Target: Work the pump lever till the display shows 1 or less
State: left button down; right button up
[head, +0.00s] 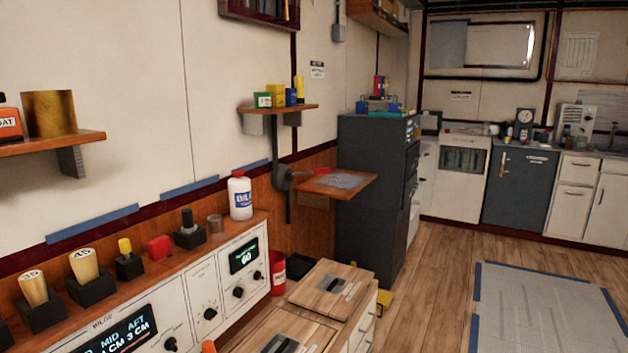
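A dark round pump-like body (282,178) sits on the wall with a vertical pipe. A thin arm runs right from it to a red grip (314,172), which looks like the pump lever. The grip is above a small wooden wall shelf (338,186). The bilge display (122,334) at the lower left is partly cut off; I read "MID AFT" and "3 CM" under AFT, and the other figures are not clear. A second display (243,256) on the same panel row shows about 60. Neither of my grippers is in view.
A white bottle (240,196), a red block (160,247) and knobbed blocks (85,280) stand on the ledge above the panels. Wooden-topped cabinets (330,290) stand in front. A dark grey cabinet (370,200) stands right of the shelf. Wooden floor (430,290) is open at right.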

aim_at(319, 171)
jog(key=k, duration=0.3)
jog(key=z, duration=0.9)
jog(key=i, duration=1.95)
jog(key=u, duration=0.5)
jog(key=i, duration=1.4)
jog(key=u, duration=0.9)
